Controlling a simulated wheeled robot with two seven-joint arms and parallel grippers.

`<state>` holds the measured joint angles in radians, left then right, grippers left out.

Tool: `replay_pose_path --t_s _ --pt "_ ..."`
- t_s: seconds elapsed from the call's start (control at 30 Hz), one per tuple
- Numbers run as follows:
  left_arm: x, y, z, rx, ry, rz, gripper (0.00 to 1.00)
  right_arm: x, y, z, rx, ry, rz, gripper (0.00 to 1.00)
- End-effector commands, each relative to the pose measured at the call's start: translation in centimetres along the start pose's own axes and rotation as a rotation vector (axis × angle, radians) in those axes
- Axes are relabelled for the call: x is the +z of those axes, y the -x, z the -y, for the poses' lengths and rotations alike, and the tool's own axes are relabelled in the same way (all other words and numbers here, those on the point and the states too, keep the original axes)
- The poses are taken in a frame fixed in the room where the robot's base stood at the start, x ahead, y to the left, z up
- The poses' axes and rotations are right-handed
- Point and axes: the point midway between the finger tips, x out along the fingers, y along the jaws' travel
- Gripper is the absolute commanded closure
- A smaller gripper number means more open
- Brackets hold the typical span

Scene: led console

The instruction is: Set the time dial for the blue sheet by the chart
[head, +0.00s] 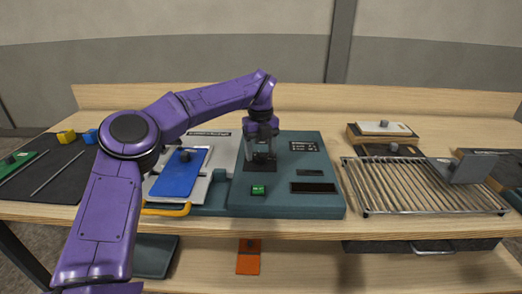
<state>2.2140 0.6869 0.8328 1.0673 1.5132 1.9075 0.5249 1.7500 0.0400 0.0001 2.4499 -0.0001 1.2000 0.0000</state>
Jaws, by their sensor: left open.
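The blue sheet (179,174) lies in the grey tray on the left part of the console, with a small dark knob on it. The teal console (333,205) stands mid-table. A small dark panel with white markings (303,146), possibly the chart, is at its upper right; its markings are too small to read. My left gripper (262,161) is open, pointing down over a dark panel (259,174) on the console. The time dial is not clearly visible; my gripper may hide it. My right gripper is not in view.
A green button (258,190) and a dark display (313,188) are at the console's front. A yellow handle (166,210) fronts the tray. A wire rack (420,183) stands right. A black mat (50,172) with yellow and blue blocks lies left. An orange piece (249,263) is on the lower shelf.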

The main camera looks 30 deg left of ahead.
Motion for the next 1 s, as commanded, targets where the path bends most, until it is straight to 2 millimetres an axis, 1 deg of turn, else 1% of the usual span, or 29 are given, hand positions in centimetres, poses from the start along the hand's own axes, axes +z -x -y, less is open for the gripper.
replay_pose_path --t_s 0.07,0.13,0.3,0.4,0.5,0.63,1.0 --pt "0.0 0.9 0.1 -0.001 0.001 0.002 0.34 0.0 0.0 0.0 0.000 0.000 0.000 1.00" --pt "0.1 2.2 0.1 -0.003 0.002 0.003 0.34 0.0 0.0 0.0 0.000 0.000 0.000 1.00" --pt "0.2 6.6 0.1 -0.003 0.003 0.003 0.34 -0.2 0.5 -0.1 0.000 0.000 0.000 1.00" --pt "0.2 8.6 0.1 -0.002 0.004 0.002 0.34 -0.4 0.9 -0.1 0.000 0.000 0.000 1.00" --pt "0.3 9.8 0.1 0.000 0.001 0.002 0.34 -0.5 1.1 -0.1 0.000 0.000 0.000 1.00" --pt "0.3 10.4 0.1 0.000 0.001 0.000 0.34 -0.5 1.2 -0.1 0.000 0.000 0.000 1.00" --pt "0.3 10.3 0.1 -0.001 0.001 0.000 0.34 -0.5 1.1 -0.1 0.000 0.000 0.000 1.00"
